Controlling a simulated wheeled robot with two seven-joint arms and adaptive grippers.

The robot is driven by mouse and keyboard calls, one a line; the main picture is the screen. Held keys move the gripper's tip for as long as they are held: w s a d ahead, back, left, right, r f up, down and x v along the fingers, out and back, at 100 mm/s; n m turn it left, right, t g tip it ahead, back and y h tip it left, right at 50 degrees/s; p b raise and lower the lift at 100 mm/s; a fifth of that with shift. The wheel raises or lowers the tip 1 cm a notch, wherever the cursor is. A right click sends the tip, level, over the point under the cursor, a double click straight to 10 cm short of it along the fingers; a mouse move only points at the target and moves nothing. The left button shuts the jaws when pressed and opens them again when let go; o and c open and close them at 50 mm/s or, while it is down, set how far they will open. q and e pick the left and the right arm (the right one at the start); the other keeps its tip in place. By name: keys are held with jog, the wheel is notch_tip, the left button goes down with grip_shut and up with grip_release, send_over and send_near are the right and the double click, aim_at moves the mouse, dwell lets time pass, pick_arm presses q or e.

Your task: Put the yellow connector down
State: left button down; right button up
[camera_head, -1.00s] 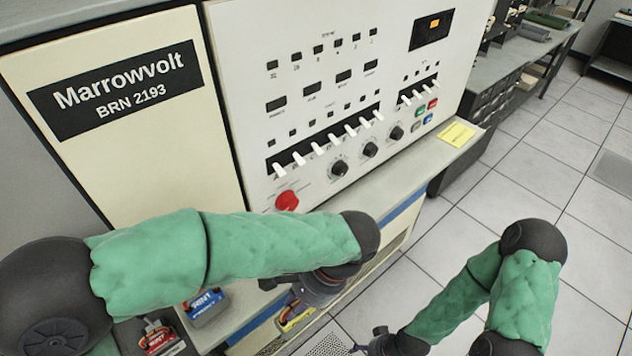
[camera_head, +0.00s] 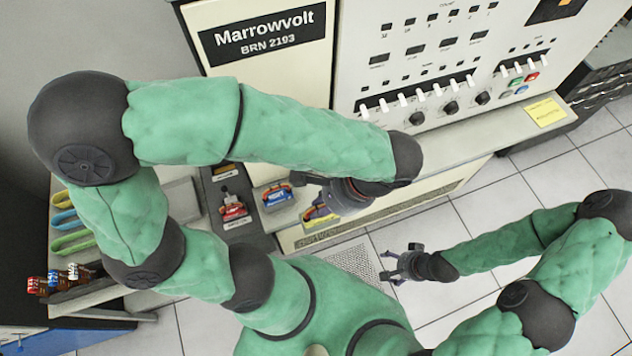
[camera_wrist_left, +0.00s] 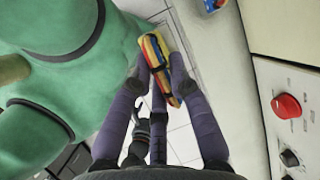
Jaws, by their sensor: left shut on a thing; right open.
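The yellow connector (camera_head: 318,215), with coloured wires, is held between the fingers of my left gripper (camera_head: 312,192) at the front edge of the bench. In the left wrist view, the yellow connector (camera_wrist_left: 157,58) lies between the fingertips of the left gripper (camera_wrist_left: 160,77), its far end beyond them. In the head view the gripper hides part of it. I cannot tell whether it touches the bench. My right gripper (camera_head: 390,263) is open and empty, low over the floor to the right.
A blue connector (camera_head: 276,197) lies on the ledge left of the left gripper. A red connector (camera_head: 233,209) sits on a dark panel (camera_head: 224,181) farther left. The switch cabinet (camera_head: 440,60) stands behind. Coloured cable loops (camera_head: 66,220) are at far left.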

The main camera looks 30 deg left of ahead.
pick_arm(q)
jog(key=shift+a+r, duration=0.1)
jog(key=shift+r, duration=0.2)
jog(key=shift+w+a+f, duration=0.1)
jog(key=w+a+f, duration=0.7)
jog(key=w+f, duration=0.4)
jog(key=f, duration=0.1)
jog(key=shift+w+f, duration=0.3)
jog(key=shift+f, duration=0.1)
jog(key=shift+f, duration=0.2)
jog(key=c, duration=1.2)
grip_release()
